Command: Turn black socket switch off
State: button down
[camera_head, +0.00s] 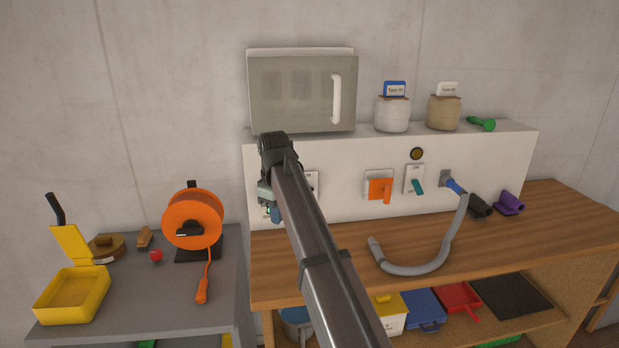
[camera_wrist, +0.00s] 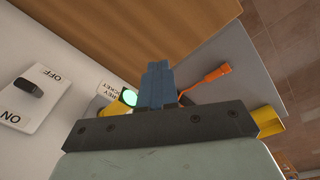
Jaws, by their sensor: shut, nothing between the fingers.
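A black switch knob (camera_wrist: 29,88) sits on a white plate (camera_wrist: 52,101) marked OFF and ON, at the left of the wrist view. I cannot tell clearly which mark the knob points to. In the head view the plate (camera_head: 313,180) shows only partly, beside my arm, which hides the rest. My gripper (camera_wrist: 158,66) has its blue fingers together and empty, to the right of the plate and apart from the knob. In the head view the gripper (camera_head: 276,216) is in front of the panel's left end. A lit green lamp (camera_wrist: 129,97) and a KEY SOCKET label (camera_wrist: 116,88) show beside the fingers.
An orange switch (camera_head: 380,190) and a teal switch (camera_head: 417,186) are farther right on the white panel (camera_head: 345,155). A grey hose (camera_head: 420,270) lies on the wooden bench (camera_head: 320,255). An orange reel (camera_head: 193,218) stands on the grey table at left.

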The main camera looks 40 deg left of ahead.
jog(key=w+a+r+m, duration=0.2)
jog(key=w+r+m, duration=0.8)
jog(key=w+r, duration=0.7)
jog(key=shift+w+a+r+m, duration=0.2)
jog(key=shift+w+m, duration=0.2)
jog(key=shift+w, duration=0.2)
jog(key=f, duration=1)
jog(key=shift+w+a+f, duration=0.25)
jog(key=shift+w+a, duration=0.05)
jog(key=shift+s+d+f, duration=0.25)
jog(key=shift+f, duration=0.25)
jog(key=shift+s+d+f, duration=0.2)
jog(key=shift+f, duration=0.3)
jog(key=shift+s+d+f, duration=0.15)
jog(key=shift+f, duration=0.45)
